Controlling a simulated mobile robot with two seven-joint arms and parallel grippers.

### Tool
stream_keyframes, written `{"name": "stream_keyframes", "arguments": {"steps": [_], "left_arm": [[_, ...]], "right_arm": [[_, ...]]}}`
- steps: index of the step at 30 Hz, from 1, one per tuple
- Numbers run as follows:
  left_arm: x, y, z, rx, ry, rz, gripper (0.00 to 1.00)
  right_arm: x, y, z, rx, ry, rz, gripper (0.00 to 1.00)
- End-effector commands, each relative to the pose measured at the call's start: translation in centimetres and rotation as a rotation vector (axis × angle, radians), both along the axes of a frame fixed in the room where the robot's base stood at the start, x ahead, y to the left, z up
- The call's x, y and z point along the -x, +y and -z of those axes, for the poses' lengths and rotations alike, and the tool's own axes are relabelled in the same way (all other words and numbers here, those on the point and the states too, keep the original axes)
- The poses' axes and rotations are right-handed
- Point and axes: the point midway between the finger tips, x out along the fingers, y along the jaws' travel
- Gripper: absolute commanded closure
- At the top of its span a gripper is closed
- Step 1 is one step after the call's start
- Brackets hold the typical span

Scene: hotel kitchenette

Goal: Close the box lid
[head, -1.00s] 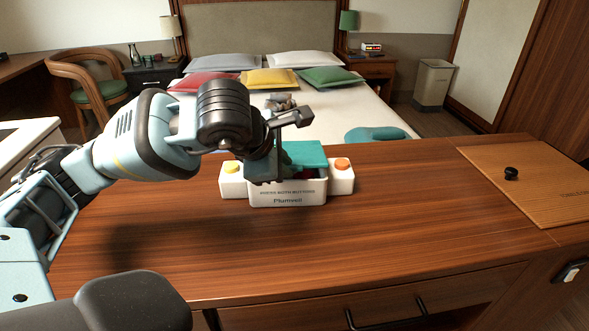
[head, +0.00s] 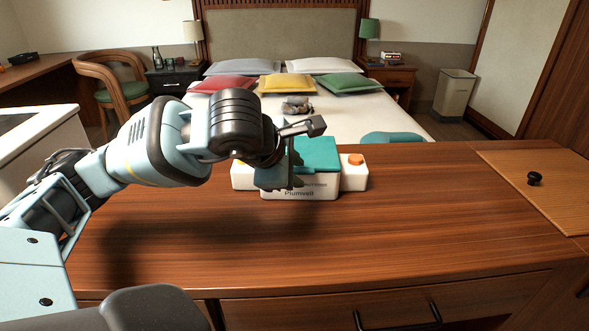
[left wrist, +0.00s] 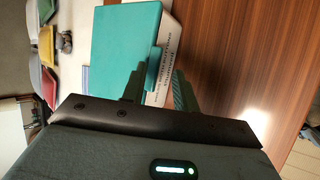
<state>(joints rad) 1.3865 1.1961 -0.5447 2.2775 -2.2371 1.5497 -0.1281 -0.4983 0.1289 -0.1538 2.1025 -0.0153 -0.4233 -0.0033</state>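The white box (head: 318,190), marked "Plumveil", stands on the wooden counter. Its teal lid (head: 318,153) lies over the top and looks down or nearly down; my arm hides its left part. In the left wrist view the lid (left wrist: 125,45) looks flat, with a teal tab (left wrist: 153,72) at its front edge. A yellow button (head: 241,161) and an orange button (head: 355,159) sit on white blocks at the box's sides. My left gripper (head: 283,180) is at the box's front left. In the left wrist view its fingers (left wrist: 158,90) are apart, either side of the tab. My right gripper is not in view.
A wooden board (head: 550,185) with a black knob (head: 534,178) lies at the counter's right. The counter (head: 350,240) in front of the box is clear. A bed (head: 340,115) with several pillows stands behind it.

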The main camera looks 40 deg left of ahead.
Motion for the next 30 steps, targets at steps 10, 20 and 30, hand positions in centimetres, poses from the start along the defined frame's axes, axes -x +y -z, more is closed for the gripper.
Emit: {"name": "stream_keyframes", "arguments": {"steps": [10,20,30], "left_arm": [[2.9,-0.4,-3.4,-0.002,-0.004,0.000,0.70],[5.1,-0.7,-5.7,-0.002,0.000,0.000,0.70],[5.1,-0.7,-5.7,-0.001,0.001,-0.001,0.70]], "right_arm": [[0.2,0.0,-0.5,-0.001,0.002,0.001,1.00],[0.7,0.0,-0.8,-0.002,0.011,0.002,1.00],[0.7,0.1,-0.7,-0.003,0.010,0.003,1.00]]}}
